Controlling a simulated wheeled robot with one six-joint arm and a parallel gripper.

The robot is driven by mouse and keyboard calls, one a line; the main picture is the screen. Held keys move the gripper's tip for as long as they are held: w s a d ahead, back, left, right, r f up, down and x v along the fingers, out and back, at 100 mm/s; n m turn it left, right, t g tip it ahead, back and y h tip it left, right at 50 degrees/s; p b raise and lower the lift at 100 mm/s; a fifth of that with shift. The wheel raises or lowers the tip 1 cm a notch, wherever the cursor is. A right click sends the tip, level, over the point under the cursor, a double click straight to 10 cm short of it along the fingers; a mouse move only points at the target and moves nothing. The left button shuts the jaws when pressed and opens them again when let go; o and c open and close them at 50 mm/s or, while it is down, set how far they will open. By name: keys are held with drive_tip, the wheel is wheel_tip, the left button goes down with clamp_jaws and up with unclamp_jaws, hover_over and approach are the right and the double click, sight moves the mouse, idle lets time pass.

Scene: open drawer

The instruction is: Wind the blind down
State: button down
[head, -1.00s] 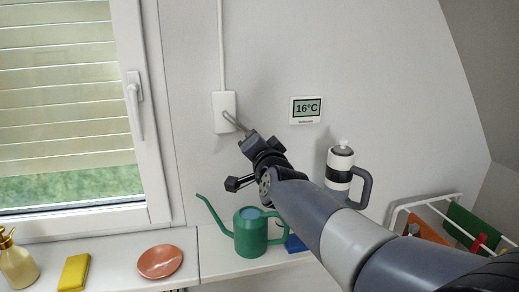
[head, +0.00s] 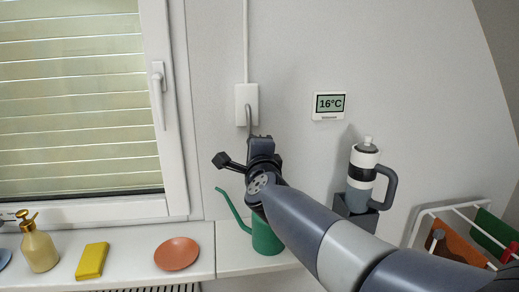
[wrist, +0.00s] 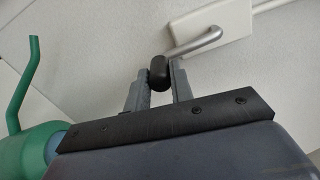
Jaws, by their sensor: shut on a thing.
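The blind (head: 75,110) has pale horizontal slats behind the window at the left of the head view. It covers the glass almost to the bottom, with a thin dark strip under it. A white winder box (head: 246,100) is on the wall right of the window, with a grey crank (head: 249,119) hanging down from it. In the wrist view the silver crank (wrist: 197,45) runs from the white box (wrist: 228,28) to a black knob (wrist: 158,72). My gripper (head: 259,142) is shut on this knob, between its two fingers (wrist: 158,80).
A green watering can (head: 262,238) stands on the sill (head: 212,240) close below my gripper. A terracotta plate (head: 176,254), yellow block (head: 92,261) and brass spray bottle (head: 39,247) are further left. A flask (head: 363,172) and thermostat (head: 329,105) are to the right.

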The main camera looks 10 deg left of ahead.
drive_tip(key=shift+s+a+m, duration=0.1)
drive_tip(key=shift+a+m, duration=0.15)
drive_tip(key=shift+m, duration=0.15)
drive_tip(key=c, duration=1.2)
unclamp_jaws()
drive_tip(key=shift+c, duration=0.2)
drive_tip(key=shift+s, duration=0.1)
drive_tip(key=v, duration=1)
drive_tip(key=shift+s, duration=0.3)
drive_tip(key=shift+w, duration=0.1)
drive_tip(key=x, duration=1)
drive_tip(key=shift+w, duration=0.35)
